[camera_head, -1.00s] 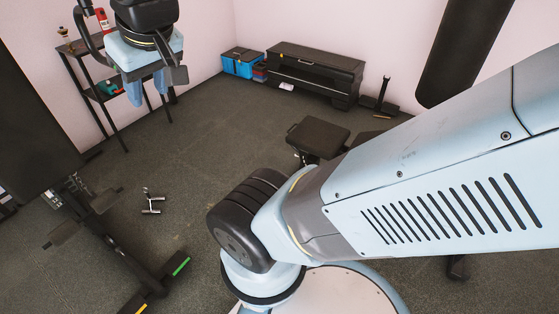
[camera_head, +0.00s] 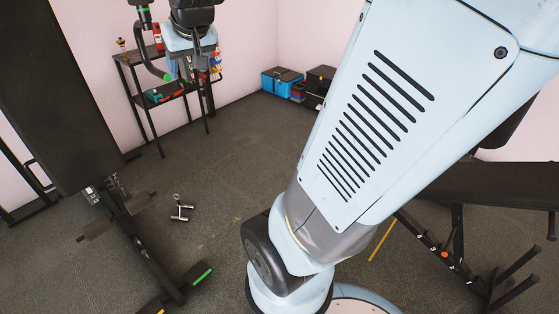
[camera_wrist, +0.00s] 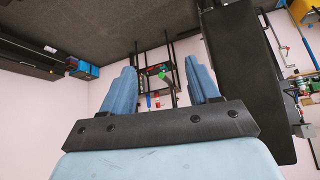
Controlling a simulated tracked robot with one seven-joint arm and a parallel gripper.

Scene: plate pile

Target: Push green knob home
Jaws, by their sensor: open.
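My gripper (camera_head: 190,72) is high at the upper left of the head view, in front of a black shelf, its two pale blue fingers apart and empty. In the wrist view my gripper (camera_wrist: 160,68) also shows an open gap. A small green patch (camera_wrist: 161,75) lies within that gap, in front of or on the far shelf. I cannot tell whether these are the same thing or the green knob, nor whether anything touches the fingers.
The black shelf (camera_head: 145,100) holds small items. A tall black panel on a stand (camera_head: 55,100) is at left, with a green-marked floor bar (camera_head: 202,276). A small metal item (camera_head: 181,210) lies on the floor. Blue boxes (camera_head: 282,82) stand at the back; a bench (camera_head: 480,187) is right.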

